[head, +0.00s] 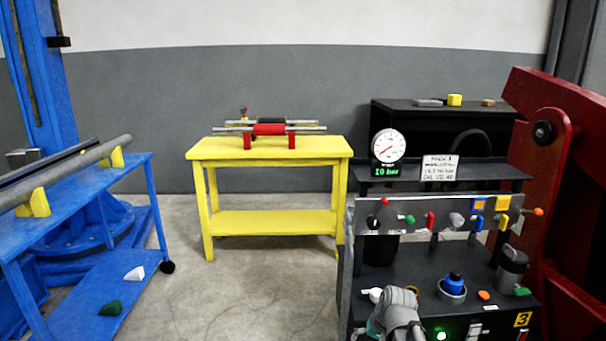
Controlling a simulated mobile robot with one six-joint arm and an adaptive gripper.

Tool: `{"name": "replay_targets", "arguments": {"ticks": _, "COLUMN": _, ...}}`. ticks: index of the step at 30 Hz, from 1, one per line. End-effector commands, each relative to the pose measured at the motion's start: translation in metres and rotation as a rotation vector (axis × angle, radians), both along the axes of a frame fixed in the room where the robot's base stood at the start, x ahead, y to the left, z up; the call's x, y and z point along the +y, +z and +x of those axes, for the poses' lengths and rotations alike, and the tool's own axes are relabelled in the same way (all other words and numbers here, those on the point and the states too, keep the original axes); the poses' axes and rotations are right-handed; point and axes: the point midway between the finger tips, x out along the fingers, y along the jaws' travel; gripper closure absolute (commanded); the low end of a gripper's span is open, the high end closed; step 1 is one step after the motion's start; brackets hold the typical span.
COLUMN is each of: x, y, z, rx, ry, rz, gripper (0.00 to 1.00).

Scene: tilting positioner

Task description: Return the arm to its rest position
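The end of my grey arm shows at the bottom edge, right of the middle, in front of the dark control console (455,262). Only a short, rounded stretch of it is in view. My gripper (376,296) seems to be at the left of this stretch, above the console's lower shelf. Its fingers are small and partly hidden, so I cannot tell whether they are open or shut. I see nothing clearly held. I cannot tell whether it touches the shelf.
A red machine (565,150) stands at right, a yellow table (268,148) at back, a blue cart (95,185) at left. The floor (215,295) between is clear.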

Motion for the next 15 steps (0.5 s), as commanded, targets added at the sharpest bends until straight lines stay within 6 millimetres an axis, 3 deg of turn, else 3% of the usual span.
{"name": "replay_targets", "arguments": {"ticks": 1, "x": 0.004, "y": -0.002, "z": -0.013, "rx": 0.022, "ry": 0.035, "rz": -0.038, "gripper": 0.01}}
{"name": "replay_targets", "arguments": {"ticks": 6, "x": 0.006, "y": -0.007, "z": -0.042, "rx": 0.088, "ry": 0.121, "rz": -0.146, "gripper": 0.01}}
{"name": "replay_targets", "arguments": {"ticks": 13, "x": 0.006, "y": -0.009, "z": -0.074, "rx": 0.163, "ry": 0.21, "rz": -0.267, "gripper": 0.01}}
{"name": "replay_targets", "arguments": {"ticks": 15, "x": 0.005, "y": 0.0, "z": -0.073, "rx": 0.168, "ry": 0.213, "rz": -0.274, "gripper": 0.01}}
